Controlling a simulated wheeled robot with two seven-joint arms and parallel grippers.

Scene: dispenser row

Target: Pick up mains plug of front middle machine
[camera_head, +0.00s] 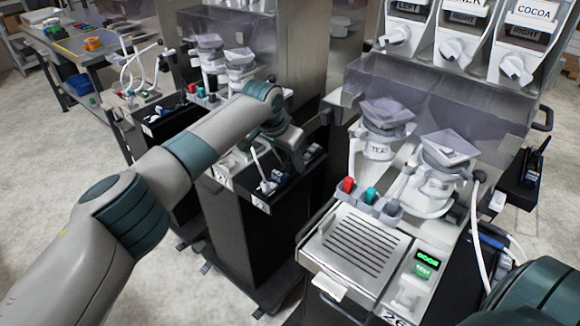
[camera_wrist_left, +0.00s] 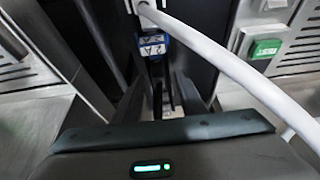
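My left arm reaches across to the middle machine (camera_head: 250,235), and its left gripper (camera_head: 294,150) is down at the right side of that machine. In the left wrist view the left gripper (camera_wrist_left: 165,92) shows two dark fingers with a gap between them, and I see no plug held there. A white plug-like end (camera_wrist_left: 148,10) with a thick white cable (camera_wrist_left: 235,68) shows at the top of that view, beyond the fingers. A blue-and-white label (camera_wrist_left: 152,44) is just below it. In the head view the plug is hidden or too small to tell. My right gripper is out of view.
The right machine (camera_head: 365,245) stands close beside the middle one, with a white cable (camera_head: 480,235) at its right side. Another machine with white tubes (camera_head: 140,70) stands at the left. A workbench (camera_head: 85,45) is at the back left. Floor is clear on the left.

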